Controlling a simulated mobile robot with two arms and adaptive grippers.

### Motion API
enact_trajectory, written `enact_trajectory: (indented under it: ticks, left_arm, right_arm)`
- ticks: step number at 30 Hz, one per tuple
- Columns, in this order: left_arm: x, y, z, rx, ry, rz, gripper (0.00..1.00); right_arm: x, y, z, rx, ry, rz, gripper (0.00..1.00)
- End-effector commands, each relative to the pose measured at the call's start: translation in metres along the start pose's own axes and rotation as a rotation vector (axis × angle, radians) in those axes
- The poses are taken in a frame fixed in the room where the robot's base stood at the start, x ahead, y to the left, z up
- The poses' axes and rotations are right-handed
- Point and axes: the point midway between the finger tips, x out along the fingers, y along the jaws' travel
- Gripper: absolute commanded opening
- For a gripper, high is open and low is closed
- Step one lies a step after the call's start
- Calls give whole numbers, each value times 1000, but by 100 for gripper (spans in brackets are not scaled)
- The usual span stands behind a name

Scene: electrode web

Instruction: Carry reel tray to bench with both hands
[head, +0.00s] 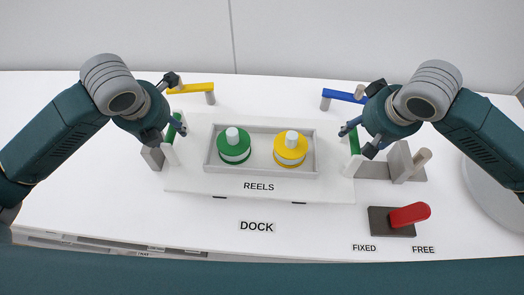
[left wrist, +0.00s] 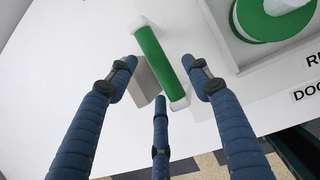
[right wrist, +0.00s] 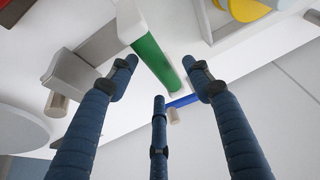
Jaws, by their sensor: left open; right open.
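The reel tray (head: 215,171) is a white board with a raised rim, marked REELS, lying on the white surface. It holds a green reel (head: 234,153) and a yellow reel (head: 290,158). Green bar handles stand at its left end and right end. My left gripper (head: 172,128) is open at the left handle; in the left wrist view the left handle (left wrist: 160,65) lies between the spread fingers. My right gripper (head: 360,134) is open at the right handle; in the right wrist view the right handle (right wrist: 157,62) lies between its fingers. Neither gripper is closed on a handle.
A yellow bar (head: 190,88) and a blue bar (head: 343,96) stand behind the tray. A grey block with a peg (head: 403,162) and a red lever (head: 409,214) sit at right, near a round grey disc (head: 497,188). Surface marked DOCK in front is clear.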

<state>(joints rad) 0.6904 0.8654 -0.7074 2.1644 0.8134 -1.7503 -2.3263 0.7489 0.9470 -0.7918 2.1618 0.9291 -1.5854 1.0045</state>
Motion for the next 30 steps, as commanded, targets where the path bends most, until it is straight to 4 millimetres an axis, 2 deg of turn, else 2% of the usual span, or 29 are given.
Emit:
enact_trajectory:
  ticks: [6,17,24,25,30]
  left_arm:
    - [22,0,0,-1,2,-1,50]
    - [26,0,0,0,-1,0,50]
    - [25,0,0,0,-1,-1,4]
    - [25,0,0,0,-1,-1,0]
    - [25,0,0,0,0,-2,0]
  right_arm:
    - [22,0,0,0,-1,0,50]
    - [26,0,0,-1,0,0,50]
    - [26,-1,0,-1,-1,-1,4]
    - [26,-1,0,-1,-1,-2,0]
    - [26,-2,1,-3,-3,-4,0]
